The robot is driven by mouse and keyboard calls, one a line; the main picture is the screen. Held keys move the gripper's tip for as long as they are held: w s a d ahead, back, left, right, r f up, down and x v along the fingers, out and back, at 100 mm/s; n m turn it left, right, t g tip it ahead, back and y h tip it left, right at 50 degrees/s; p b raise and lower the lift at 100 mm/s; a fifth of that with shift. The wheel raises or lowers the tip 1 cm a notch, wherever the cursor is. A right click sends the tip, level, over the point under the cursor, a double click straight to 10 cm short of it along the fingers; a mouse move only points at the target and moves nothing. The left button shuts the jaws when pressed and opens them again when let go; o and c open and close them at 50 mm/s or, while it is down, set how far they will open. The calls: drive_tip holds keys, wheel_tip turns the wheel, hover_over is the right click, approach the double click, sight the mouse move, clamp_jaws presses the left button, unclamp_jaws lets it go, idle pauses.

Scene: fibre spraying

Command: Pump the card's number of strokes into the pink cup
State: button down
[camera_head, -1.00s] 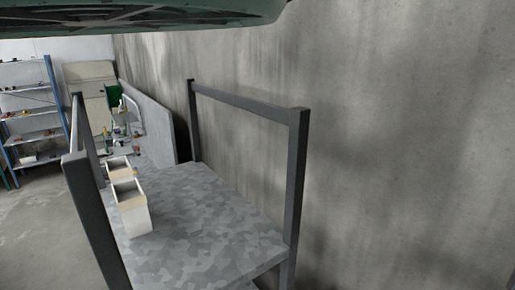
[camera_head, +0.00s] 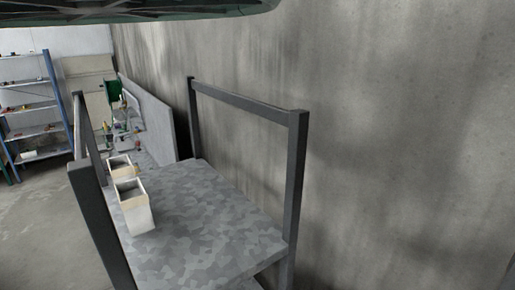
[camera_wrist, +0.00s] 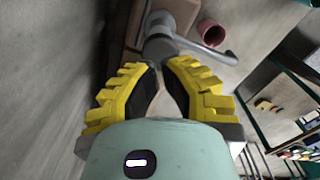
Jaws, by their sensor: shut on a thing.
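In the wrist view, my gripper (camera_wrist: 162,66) has yellow ribbed fingers with black pads. Its fingertips are closed at the grey rounded head of a pump (camera_wrist: 160,47). A grey spout-like arm (camera_wrist: 208,48) reaches from this head to the right. The pink cup (camera_wrist: 211,33) is close to that arm, near the top of the picture, with its open mouth showing. I cannot tell whether the spout's end is over the cup. The pump's lower part is mostly hidden. I make out no card with a number.
In the head view, a mottled grey cart top (camera_head: 205,225) with dark posts (camera_head: 297,190) carries two cream open boxes (camera_head: 137,217). A concrete wall (camera_head: 400,130) runs along the right. Blue-framed shelves (camera_head: 57,100) stand at the far left, with bare floor before them.

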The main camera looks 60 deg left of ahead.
drive_tip(key=shift+f, duration=0.15)
drive_tip(key=shift+f+b, duration=3)
drive_tip(key=shift+b, duration=0.05)
drive_tip(key=shift+r, duration=0.1)
drive_tip(key=shift+r+p, duration=2.25)
drive_tip(key=shift+r, duration=0.85)
drive_tip(key=shift+f, duration=0.2)
